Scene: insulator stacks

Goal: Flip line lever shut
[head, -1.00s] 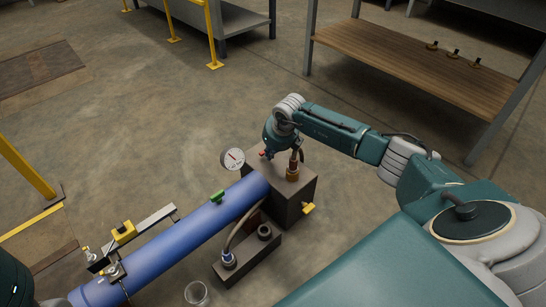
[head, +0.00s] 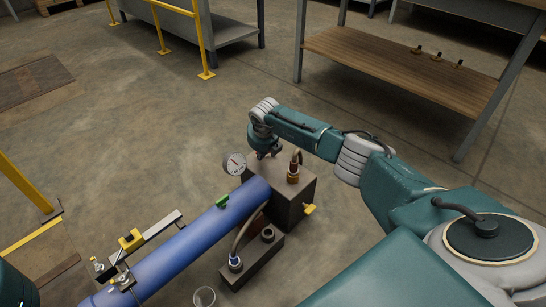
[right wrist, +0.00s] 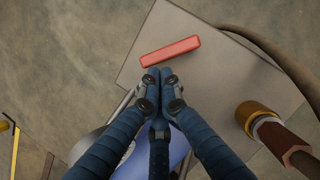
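A red lever bar (right wrist: 170,51) lies over the grey top of the metal block in the right wrist view. I cannot tell whether it is the line lever. A yellow lever (head: 309,209) sticks out of the block's (head: 292,211) right side. A green handle (head: 222,202) sits on the blue pipe (head: 183,250). My right gripper (head: 265,155) hangs over the block's back left part. In the right wrist view its fingertips (right wrist: 158,78) are together, empty, just below the red bar. I cannot tell whether they touch it. My left gripper is out of view.
A pressure gauge (head: 234,163) stands left of my right gripper. A brass fitting with a hose (head: 293,172) rises from the block. A low dark block (head: 253,258) and a glass (head: 204,296) stand in front. A yellow clamp (head: 130,239) sits beside the pipe.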

